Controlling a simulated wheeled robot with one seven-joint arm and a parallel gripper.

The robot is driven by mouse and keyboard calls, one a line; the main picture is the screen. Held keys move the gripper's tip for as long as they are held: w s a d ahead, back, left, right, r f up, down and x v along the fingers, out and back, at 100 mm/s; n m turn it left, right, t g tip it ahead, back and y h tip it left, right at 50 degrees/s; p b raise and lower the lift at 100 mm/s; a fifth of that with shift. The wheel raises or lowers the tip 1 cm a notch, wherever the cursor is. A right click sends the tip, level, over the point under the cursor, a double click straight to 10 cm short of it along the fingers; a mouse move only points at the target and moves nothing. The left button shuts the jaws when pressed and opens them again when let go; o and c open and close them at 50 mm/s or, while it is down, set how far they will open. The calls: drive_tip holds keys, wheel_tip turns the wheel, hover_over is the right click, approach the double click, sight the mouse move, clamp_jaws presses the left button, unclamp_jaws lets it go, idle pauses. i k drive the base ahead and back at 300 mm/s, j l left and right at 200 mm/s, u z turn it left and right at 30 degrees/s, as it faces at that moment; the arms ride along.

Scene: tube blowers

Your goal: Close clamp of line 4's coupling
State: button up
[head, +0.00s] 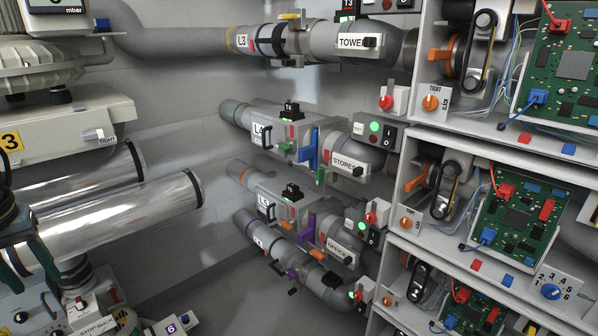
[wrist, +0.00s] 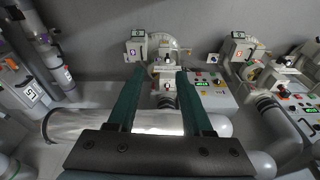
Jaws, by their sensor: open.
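Line 4 is a grey pipe with a white tag "L4" (head: 261,135) in the middle of the head view. Its coupling (head: 298,133) is a grey housing with a black knob block on top. A blue upright handle (head: 310,148) and a green lever (head: 284,147) sit on it. I cannot tell which part is the clamp or whether it is open. My gripper (wrist: 160,73) is open and empty in the wrist view. Line 4's coupling is not identifiable in the wrist view.
Line 3's pipe (head: 320,42) runs above line 4, and line 5's housing (head: 285,200) sits close below. Racks with circuit boards (head: 560,70) fill the right. Shiny silver cylinders (head: 120,220) and machines stand at the left. The floor between is clear.

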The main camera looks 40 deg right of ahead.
sight(321, 174)
drive_tip(key=l+z, duration=0.1)
drive_tip(key=z, duration=0.4)
drive_tip(key=i+z, duration=0.15)
drive_tip(key=z, duration=0.35)
drive_tip(key=i+l+z, duration=0.1)
drive_tip(key=z, duration=0.4)
drive_tip(key=i, duration=0.2)
drive_tip(key=l+z, duration=0.05)
